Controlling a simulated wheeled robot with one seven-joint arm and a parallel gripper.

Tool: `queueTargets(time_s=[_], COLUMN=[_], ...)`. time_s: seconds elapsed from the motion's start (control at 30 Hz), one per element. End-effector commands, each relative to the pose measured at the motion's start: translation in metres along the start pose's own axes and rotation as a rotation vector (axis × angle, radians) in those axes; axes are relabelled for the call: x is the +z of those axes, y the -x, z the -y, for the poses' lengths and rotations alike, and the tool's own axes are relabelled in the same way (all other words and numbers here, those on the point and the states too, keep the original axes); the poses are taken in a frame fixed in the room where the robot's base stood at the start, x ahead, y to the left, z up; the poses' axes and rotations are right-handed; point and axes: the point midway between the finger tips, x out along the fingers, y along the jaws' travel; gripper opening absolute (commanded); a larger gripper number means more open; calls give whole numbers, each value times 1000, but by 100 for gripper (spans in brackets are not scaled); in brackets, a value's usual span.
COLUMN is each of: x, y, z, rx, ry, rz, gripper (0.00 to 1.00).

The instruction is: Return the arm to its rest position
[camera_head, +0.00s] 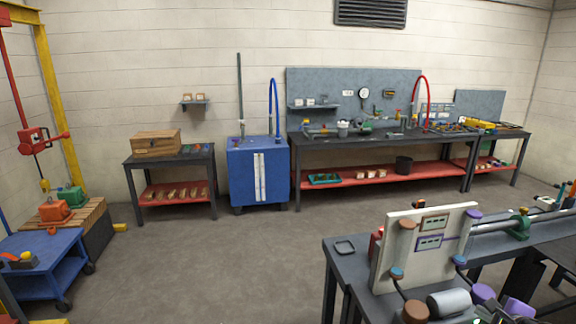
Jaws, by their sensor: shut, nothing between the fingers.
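My arm and my gripper do not show in the head camera view, so their pose cannot be seen. An orange motor (54,212) and a green motor (73,197) sit on a slatted wooden stand at the left. Any tags on them are too small to make out.
A blue cart (45,256) stands at the left, under a yellow hoist frame (58,100) with a red hoist (40,140). A dark workbench (345,270) with a cream panel (425,240) fills the lower right. Benches and a blue cabinet (258,172) line the back wall. The middle floor is clear.

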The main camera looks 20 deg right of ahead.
Motion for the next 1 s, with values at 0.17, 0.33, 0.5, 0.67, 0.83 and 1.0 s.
queueTargets(time_s=[0.17,0.33,0.5,0.67,0.83,1.0], x=[10,33,66,94,116,126], y=[19,47,86,132,187,245], z=[28,3,-47,-102,-161,-215], rx=[-205,-359,-495,-616,-736,-838], ry=[388,835,1248,1560,1812,1988], rz=[-35,-83,-106,-101,-69,-8], gripper=[0,0,0,0,0,0])
